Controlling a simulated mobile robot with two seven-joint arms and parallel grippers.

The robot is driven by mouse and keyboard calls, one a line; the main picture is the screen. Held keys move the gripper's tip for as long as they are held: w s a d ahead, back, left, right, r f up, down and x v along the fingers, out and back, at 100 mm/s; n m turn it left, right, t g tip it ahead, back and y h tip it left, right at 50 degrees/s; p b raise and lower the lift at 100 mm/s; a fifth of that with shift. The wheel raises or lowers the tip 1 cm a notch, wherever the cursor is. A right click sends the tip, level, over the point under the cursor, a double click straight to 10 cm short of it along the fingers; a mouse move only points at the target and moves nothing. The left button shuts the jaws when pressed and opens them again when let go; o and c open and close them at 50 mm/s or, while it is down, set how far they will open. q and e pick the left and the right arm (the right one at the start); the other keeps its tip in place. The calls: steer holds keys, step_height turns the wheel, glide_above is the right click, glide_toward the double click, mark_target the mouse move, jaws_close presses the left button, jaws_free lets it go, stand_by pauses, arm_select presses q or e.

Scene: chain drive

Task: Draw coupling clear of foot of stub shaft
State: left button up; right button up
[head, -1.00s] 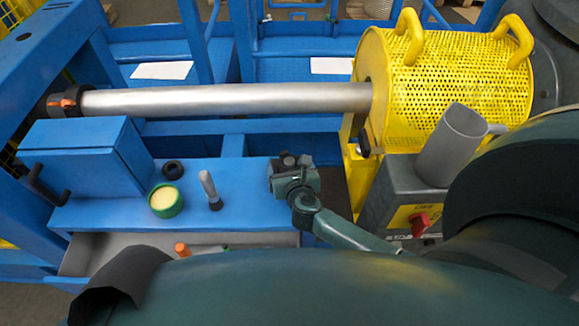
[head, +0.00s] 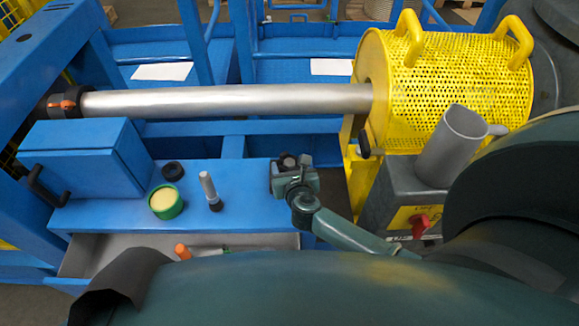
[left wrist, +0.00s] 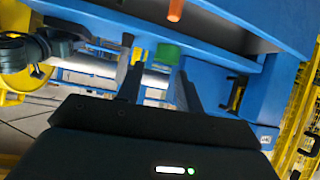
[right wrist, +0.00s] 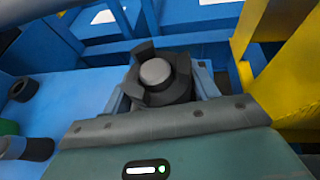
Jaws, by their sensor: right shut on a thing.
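The coupling (right wrist: 160,80) is a dark, jawed hub with a round grey end, apparently the stub shaft's, in its middle. My right gripper (head: 293,172) is shut on it at the right end of the blue bench top. The coupling (head: 288,160) shows small in the head view, upright between the fingers. Its lower end and the shaft's foot are hidden by the gripper, so I cannot tell how far apart they are. My left gripper (left wrist: 158,78) is open and empty in the left wrist view, with a green object beyond its fingers.
On the blue bench (head: 250,200) stand a green tub (head: 165,202), a black ring (head: 172,171) and a small grey-handled tool (head: 209,187). A long silver shaft (head: 230,100) runs behind into a yellow perforated guard (head: 450,80). A grey box with a red knob (head: 420,225) stands right.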

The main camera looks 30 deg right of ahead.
mark_target(289, 161)
steer(key=c, duration=0.6)
steer(key=shift+r+p, duration=0.45)
steer(key=shift+p, duration=0.05)
steer(key=shift+r+p, duration=0.45)
steer(key=shift+r, duration=0.05)
steer(key=shift+r+p, duration=0.4)
steer(key=shift+r, duration=0.05)
steer(key=shift+w+r+p, duration=0.1)
steer(key=shift+r+p, duration=2.6)
steer(key=shift+r, duration=0.55)
arm_select(q)
steer(key=shift+s+a+r+n+g+y, duration=0.15)
steer(key=shift+s+a+r+g+y, duration=0.25)
steer(key=shift+a, duration=0.2)
steer(key=shift+s+a+r+n+g+y, duration=0.2)
steer(key=shift+a+r+y, duration=0.1)
steer(key=shift+a+r, duration=0.25)
arm_select(e)
steer(key=shift+r, duration=1)
